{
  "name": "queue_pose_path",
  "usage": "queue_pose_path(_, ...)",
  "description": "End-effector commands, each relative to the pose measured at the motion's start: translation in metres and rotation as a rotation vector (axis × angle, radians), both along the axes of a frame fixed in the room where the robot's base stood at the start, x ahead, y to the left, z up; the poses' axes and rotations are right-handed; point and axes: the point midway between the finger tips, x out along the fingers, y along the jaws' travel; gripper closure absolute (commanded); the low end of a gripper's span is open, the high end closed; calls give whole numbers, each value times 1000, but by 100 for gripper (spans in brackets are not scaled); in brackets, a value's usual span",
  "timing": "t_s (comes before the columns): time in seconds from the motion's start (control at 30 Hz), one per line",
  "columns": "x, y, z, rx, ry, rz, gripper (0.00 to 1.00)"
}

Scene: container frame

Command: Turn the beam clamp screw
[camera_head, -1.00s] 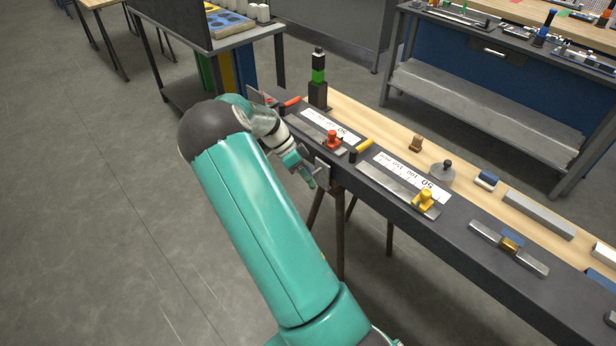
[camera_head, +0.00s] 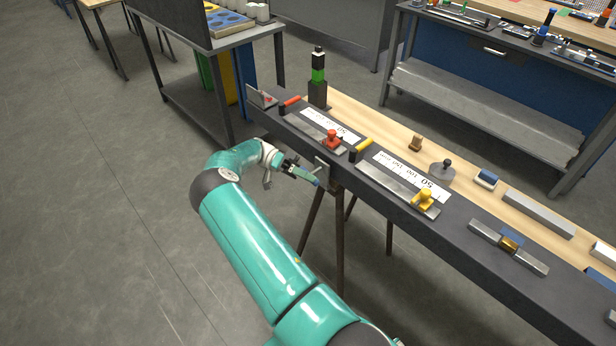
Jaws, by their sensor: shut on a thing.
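The beam clamp (camera_head: 322,168) is a small grey plate-like piece on the near side of the dark beam (camera_head: 400,205), by the trestle leg. My gripper (camera_head: 305,174) reaches it from the left, with the wrist lying nearly level. It is shut on the clamp's screw end, just outside the beam. The screw is small and mostly hidden by the fingers, so its turn angle cannot be read.
A black-green post (camera_head: 318,78) stands at the far end. Trestle legs (camera_head: 338,235) stand below the clamp. The floor at left is free.

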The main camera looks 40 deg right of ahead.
Motion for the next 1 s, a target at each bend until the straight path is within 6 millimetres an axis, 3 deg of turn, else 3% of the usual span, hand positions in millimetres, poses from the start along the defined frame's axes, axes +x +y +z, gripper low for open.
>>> queue_pose_path(0.4, -1, -2, 3, -17, 195, 2, 100)
queue_pose_path(1.0, 0, -3, 5, -17, 235, 2, 100)
